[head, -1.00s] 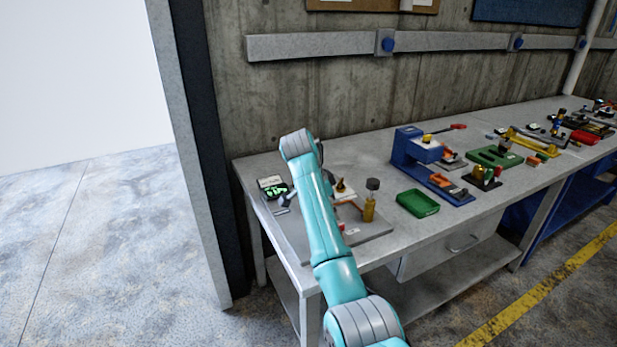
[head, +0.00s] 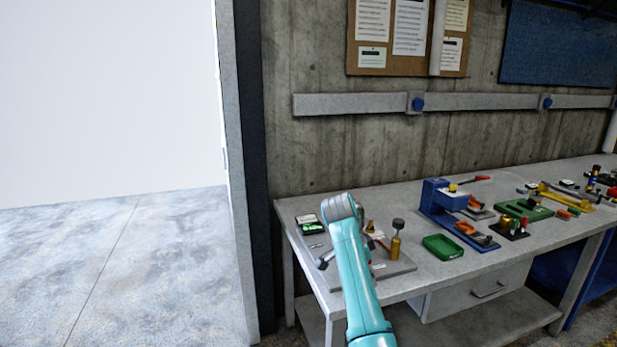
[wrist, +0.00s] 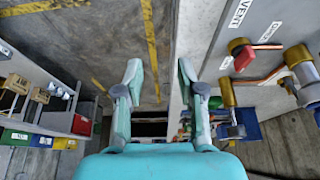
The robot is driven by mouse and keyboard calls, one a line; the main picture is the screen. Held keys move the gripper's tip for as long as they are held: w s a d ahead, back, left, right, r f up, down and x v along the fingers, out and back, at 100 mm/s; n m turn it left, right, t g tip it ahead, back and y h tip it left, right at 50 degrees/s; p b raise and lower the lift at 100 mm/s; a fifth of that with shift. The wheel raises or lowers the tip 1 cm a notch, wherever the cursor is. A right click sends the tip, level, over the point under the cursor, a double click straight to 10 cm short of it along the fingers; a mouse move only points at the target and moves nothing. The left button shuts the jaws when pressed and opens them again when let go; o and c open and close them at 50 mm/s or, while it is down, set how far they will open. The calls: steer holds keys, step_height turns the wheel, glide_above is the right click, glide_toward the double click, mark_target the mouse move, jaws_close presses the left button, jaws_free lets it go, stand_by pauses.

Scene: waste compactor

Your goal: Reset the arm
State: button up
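My teal arm (head: 355,265) reaches up over the left end of the workbench in the head view, its grey joint at the top. My gripper is not clearly visible there. In the wrist view my gripper (wrist: 158,68) shows two teal fingers with grey pads, spread wide apart. Nothing is held between them. Beyond the fingers are the floor and the edge of a bench, seen at a slant. A brass fitting with a red handle (wrist: 243,57) sits to the right of the fingers, on a grey plate (wrist: 225,22) marked VENT.
The grey workbench (head: 330,196) stands along a concrete wall. It carries a green tray (head: 442,247), a blue fixture (head: 435,197) and a brass post (head: 395,247). Open floor (head: 70,260) lies left of a wall post. Coloured bins (wrist: 15,137) show in the wrist view.

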steer(key=s+d+f+n+t, duration=0.1)
steer(key=s+f, duration=0.2)
steer(key=f, duration=0.5)
steer(key=s+f+n+t+y, duration=0.1)
steer(key=s+f+n, duration=0.1)
steer(key=f, duration=0.7)
steer(key=s+d+f+n+t, duration=0.1)
steer(key=s+f, duration=0.2)
steer(key=f, duration=0.5)
steer(key=s+d+f+n+t+y, duration=0.1)
steer(key=s+f+n+t, duration=0.1)
steer(key=s+f, duration=0.6)
steer(key=s+f+n+t+y, duration=0.1)
steer(key=s+f+n, duration=0.3)
steer(key=s, duration=0.7)
steer(key=s+r+n+t+y, duration=0.1)
steer(key=s+r+t, duration=0.1)
steer(key=s, duration=0.9)
steer(key=s+r+n+t, duration=0.1)
steer(key=s+r+t, duration=0.1)
steer(key=s, duration=0.9)
steer(key=s+r+n+t, duration=0.1)
steer(key=s+r, duration=0.7)
steer(key=r, duration=0.3)
steer(key=s+r+n+t, duration=0.1)
steer(key=s+r+t, duration=0.1)
steer(key=s+r, duration=0.6)
step_height(320, 180, up, 3)
steer(key=shift+s+f, duration=0.1)
steer(key=shift+s, duration=0.2)
